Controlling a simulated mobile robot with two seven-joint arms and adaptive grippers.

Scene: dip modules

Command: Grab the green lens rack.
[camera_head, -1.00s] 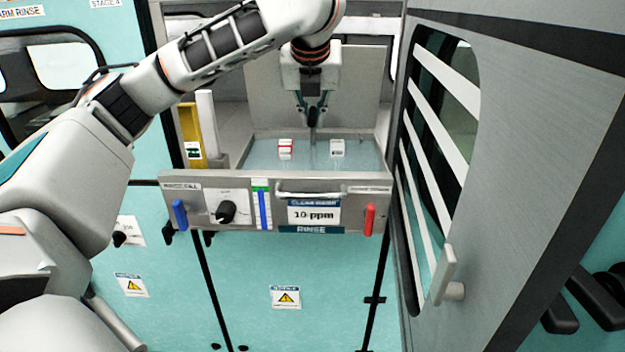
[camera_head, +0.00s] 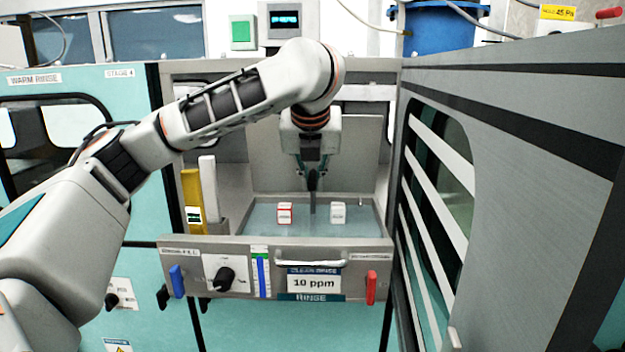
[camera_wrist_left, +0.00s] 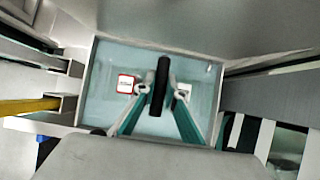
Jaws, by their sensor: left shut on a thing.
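My left gripper (camera_head: 312,172) points down over the rinse tank (camera_head: 377,222) and is shut on a dark upright piece (camera_head: 312,200). In the left wrist view the piece is a long black bar (camera_wrist_left: 159,88) between the teal fingers. Its lower part reaches down towards the water; I cannot tell whether it touches the tank floor. No green rack body shows clearly, so I cannot confirm what the bar belongs to. A red-edged white block (camera_head: 285,213) is left of the bar, and a white-grey block (camera_head: 338,212) is right of it. My right gripper is out of view.
The tank's front panel has a black knob (camera_head: 224,279), a blue lever (camera_head: 177,281), a red lever (camera_head: 371,287) and a pale bar handle (camera_head: 310,262). A grey cabinet with a slatted window (camera_head: 440,185) stands close on the right. A yellow post (camera_head: 193,200) stands at the left.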

